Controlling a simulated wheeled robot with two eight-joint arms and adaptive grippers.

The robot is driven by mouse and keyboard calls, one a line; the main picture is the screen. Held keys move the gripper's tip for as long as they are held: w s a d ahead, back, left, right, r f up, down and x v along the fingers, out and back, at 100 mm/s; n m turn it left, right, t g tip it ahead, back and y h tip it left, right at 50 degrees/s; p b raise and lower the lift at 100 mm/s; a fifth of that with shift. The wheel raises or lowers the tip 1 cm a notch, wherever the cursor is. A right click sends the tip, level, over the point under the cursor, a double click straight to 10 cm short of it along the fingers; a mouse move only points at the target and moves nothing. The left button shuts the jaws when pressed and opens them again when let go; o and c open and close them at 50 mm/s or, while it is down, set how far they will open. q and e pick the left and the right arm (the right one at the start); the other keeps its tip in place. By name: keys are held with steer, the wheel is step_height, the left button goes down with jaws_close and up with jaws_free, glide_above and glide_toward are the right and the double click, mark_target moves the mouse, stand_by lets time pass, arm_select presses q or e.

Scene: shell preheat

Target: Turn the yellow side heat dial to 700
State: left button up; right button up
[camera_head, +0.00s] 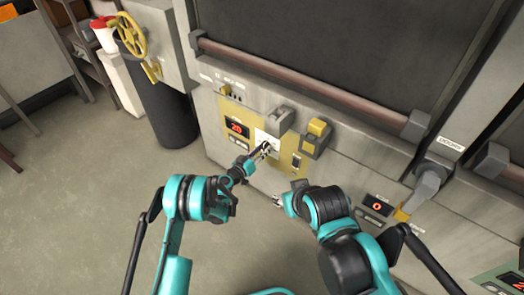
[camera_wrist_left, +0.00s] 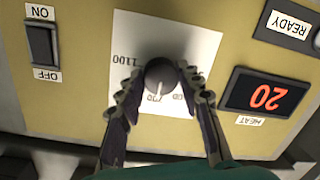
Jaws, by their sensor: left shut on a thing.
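The heat dial (camera_wrist_left: 160,73) is a dark round knob with a white pointer line, on a white scale card (camera_wrist_left: 200,35) on the yellow panel (camera_wrist_left: 75,105). In the left wrist view the panel is upside down and the pointer line points down the picture. The scale shows 1100 at the left; lower marks are partly hidden. My left gripper (camera_wrist_left: 160,85) is shut on the dial, one finger each side. In the head view my left gripper (camera_head: 267,148) is at the white card. My right gripper (camera_head: 277,201) hangs lower right of it, its jaws too small to read.
The red heat display (camera_wrist_left: 268,96) reads 20. An ON/OFF switch (camera_wrist_left: 42,45) and a READY sign (camera_wrist_left: 289,25) flank the dial. A yellow lever block (camera_head: 315,138) and a long handle bar (camera_head: 300,85) jut out nearby. Open floor (camera_head: 90,200) lies left.

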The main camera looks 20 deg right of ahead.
arm_select(q)
steer(key=o, duration=1.2)
steer(key=shift+c, duration=0.2)
step_height(320, 180, up, 10)
steer(key=shift+f, duration=0.1)
